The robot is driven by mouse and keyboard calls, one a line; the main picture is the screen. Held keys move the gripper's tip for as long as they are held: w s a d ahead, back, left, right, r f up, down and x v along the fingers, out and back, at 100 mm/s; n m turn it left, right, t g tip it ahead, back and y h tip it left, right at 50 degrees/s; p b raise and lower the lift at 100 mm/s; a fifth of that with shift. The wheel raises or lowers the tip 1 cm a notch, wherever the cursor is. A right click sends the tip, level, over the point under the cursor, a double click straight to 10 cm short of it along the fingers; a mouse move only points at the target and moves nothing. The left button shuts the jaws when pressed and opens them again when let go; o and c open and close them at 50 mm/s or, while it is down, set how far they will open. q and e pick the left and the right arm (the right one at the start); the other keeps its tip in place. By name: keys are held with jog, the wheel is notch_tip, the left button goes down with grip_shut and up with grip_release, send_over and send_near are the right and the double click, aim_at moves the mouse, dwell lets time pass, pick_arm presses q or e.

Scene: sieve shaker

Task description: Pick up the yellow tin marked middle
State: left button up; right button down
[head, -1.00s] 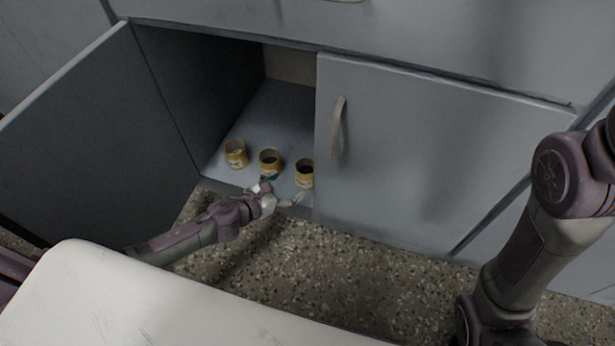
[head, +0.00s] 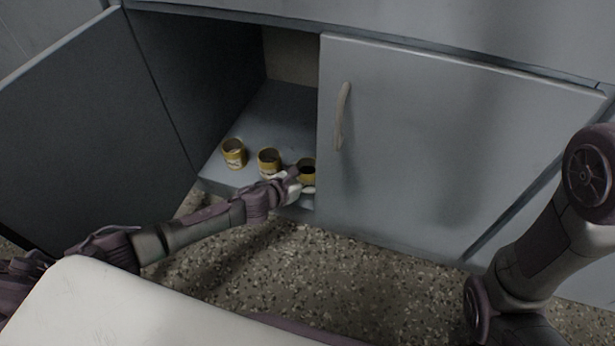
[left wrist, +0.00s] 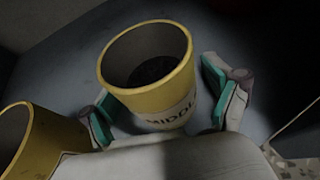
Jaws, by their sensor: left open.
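The yellow tin marked "MIDDL…" (left wrist: 150,98) stands upright, open at the top and dark inside, in the left wrist view. In the head view it is the rightmost of three yellow tins (head: 307,165), on the cabinet floor near the front edge, partly hidden by my gripper. My left gripper (head: 300,184) is open and low at that tin. In the left wrist view its green-padded fingers (left wrist: 160,92) are on either side of the tin; I cannot tell if they touch it. My right gripper is out of view.
Two more yellow tins stand to the left, the centre one (head: 268,163) and the leftmost one (head: 233,154). The open cabinet door (head: 90,130) is at the left. The closed door (head: 430,140) with its handle (head: 342,115) borders the opening at the right.

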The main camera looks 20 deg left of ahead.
pick_arm(q)
jog(key=c, duration=1.3)
